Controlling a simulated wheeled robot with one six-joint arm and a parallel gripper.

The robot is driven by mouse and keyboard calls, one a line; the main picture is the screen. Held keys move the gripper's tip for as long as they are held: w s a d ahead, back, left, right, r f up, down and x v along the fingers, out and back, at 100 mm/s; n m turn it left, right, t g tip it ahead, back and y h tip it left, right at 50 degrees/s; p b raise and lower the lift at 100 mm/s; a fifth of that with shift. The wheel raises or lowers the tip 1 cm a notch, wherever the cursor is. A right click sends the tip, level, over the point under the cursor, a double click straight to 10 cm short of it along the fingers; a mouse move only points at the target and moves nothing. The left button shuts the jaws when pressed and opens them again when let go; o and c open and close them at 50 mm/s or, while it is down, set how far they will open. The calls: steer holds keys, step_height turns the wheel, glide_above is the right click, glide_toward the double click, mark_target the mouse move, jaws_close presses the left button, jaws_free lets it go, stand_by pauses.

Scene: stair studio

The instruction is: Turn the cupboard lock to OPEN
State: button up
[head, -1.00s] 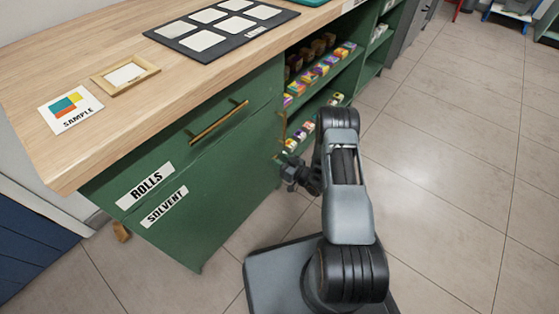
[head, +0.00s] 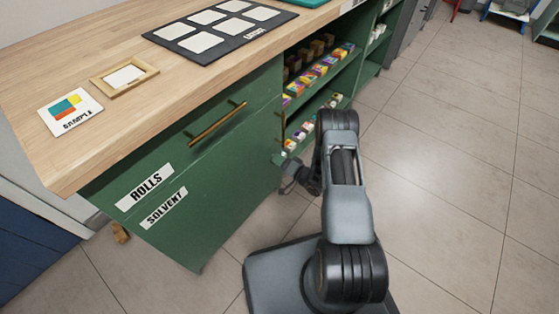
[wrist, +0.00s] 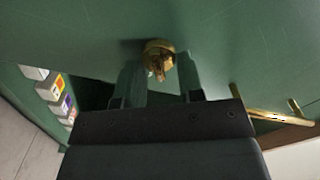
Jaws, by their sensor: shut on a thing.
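The brass cupboard lock (wrist: 158,55) is on the green cupboard door (wrist: 230,40), with a small turn piece standing out from its round base. My gripper (wrist: 160,72) has one finger on each side of it in the wrist view and is shut on the turn piece. In the head view my gripper (head: 293,176) is at the right edge of the green front (head: 225,195), partly hidden by my arm. The lock cannot be made out there, and I see no OPEN mark in either view.
A brass bar handle (head: 218,123) sticks out of the front above the ROLLS label (head: 145,192) and SOLVENT label (head: 164,208). Open shelves with small colourful boxes (head: 322,68) stand right of it. The tiled floor (head: 450,180) on the right is clear.

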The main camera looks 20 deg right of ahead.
steer(key=m, duration=0.5)
steer(key=shift+w+d+f+m, duration=0.1)
steer(key=shift+d+f+m, duration=0.1)
steer(key=shift+m, duration=0.1)
stand_by(0.4)
steer(key=o, duration=0.8)
steer(key=shift+a, duration=0.1)
steer(key=p+v, duration=0.3)
steer(key=v, duration=1)
steer(key=shift+s+d+p, duration=0.25)
steer(key=shift+s+p, duration=0.1)
